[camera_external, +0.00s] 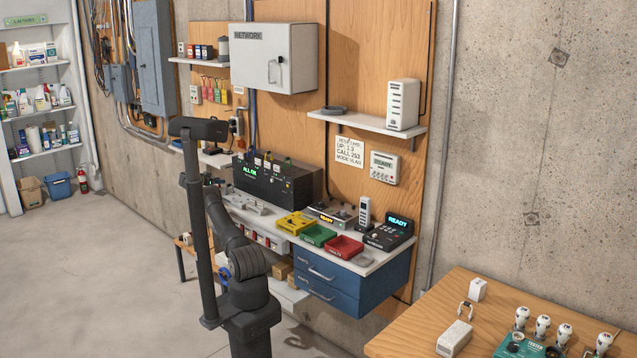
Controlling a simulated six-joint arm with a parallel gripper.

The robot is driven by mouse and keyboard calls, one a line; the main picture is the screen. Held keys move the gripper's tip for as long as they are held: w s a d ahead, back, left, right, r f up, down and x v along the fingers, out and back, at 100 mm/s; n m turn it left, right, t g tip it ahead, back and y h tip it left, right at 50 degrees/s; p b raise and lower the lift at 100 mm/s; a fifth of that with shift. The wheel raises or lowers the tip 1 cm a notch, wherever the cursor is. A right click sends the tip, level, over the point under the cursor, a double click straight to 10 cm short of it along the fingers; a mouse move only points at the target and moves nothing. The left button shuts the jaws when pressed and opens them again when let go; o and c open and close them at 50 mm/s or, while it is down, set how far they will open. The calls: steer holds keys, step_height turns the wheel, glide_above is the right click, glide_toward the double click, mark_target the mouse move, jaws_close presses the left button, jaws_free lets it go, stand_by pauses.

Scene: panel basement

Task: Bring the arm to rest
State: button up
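My dark arm rises from its base at the lower middle of the picture and bends up and back toward the left part of the bench. Its far end, with my gripper (211,181), is small and dark beside the upright black post (197,235). The post and the arm's own links partly cover it. I cannot make out the fingers, whether they are open or shut, or anything between them.
A white bench (372,255) holds a black box reading "ALL OK" (275,182), yellow (295,223), green (318,235) and red (345,247) trays, and a "READY" terminal (390,232). A wooden table (400,343) stands at the lower right.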

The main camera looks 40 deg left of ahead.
steer(key=shift+r, duration=1.85)
